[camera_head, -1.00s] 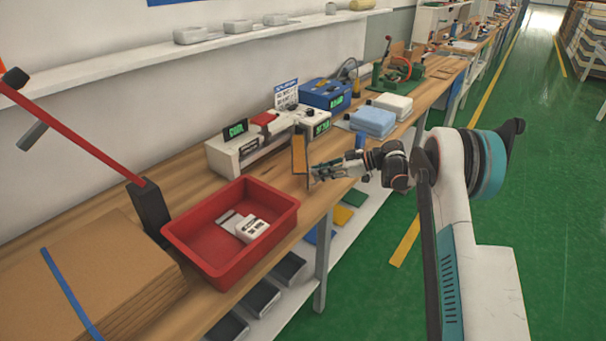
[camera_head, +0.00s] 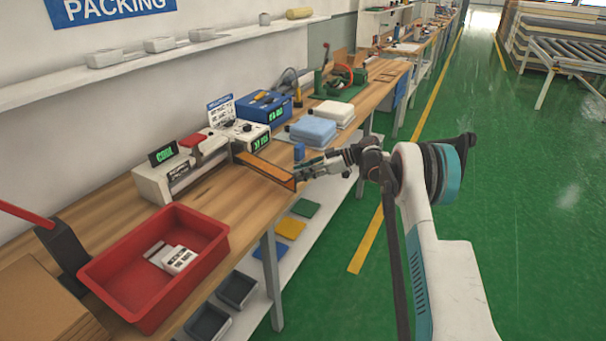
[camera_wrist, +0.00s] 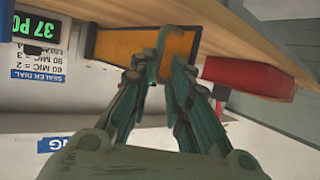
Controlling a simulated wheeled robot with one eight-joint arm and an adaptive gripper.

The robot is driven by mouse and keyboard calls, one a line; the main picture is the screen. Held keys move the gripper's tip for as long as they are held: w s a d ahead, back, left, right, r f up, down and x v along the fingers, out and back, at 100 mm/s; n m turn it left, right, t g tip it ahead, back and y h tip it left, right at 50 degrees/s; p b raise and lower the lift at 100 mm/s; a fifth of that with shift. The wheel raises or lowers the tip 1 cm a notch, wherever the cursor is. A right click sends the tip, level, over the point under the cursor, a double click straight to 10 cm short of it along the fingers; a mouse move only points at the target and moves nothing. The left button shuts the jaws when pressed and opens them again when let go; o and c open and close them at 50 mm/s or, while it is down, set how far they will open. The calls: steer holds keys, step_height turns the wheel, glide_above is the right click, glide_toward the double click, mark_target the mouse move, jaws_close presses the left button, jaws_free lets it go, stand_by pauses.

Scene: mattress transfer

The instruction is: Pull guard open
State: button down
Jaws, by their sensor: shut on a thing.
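The guard (camera_head: 264,170) is an orange panel in a dark frame. It reaches out from the white sealer (camera_head: 170,182) over the bench toward its front edge. It also shows in the wrist view as an orange plate (camera_wrist: 183,45), with a grey-green handle (camera_wrist: 154,68) in front of it. My gripper (camera_head: 299,177) is at the guard's outer end. In the wrist view, the fingers (camera_wrist: 157,75) are shut on the handle, one on each side; the exact contact is partly hidden.
A red bin (camera_head: 150,290) holding small white items stands at the front left. A blue box (camera_head: 265,107), light blue stack (camera_head: 312,130) and white stack (camera_head: 333,112) lie beyond the guard. The green floor (camera_head: 500,190) is open to the right.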

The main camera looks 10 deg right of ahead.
steer(key=shift+w+a+r, duration=0.15)
steer(key=shift+w+a, duration=0.3)
steer(key=shift+a, duration=0.1)
steer(key=c, duration=1.7)
jaws_free()
steer(key=shift+a, duration=0.1)
steer(key=shift+o, duration=0.3)
steer(key=shift+w+a, duration=0.15)
steer(key=shift+a, duration=0.1)
steer(key=shift+o, duration=1)
steer(key=shift+a+f, duration=0.1)
steer(key=shift+f, duration=0.1)
steer(key=shift+d+f, duration=0.1)
steer(key=shift+d, duration=0.15)
steer(key=shift+c, duration=1.2)
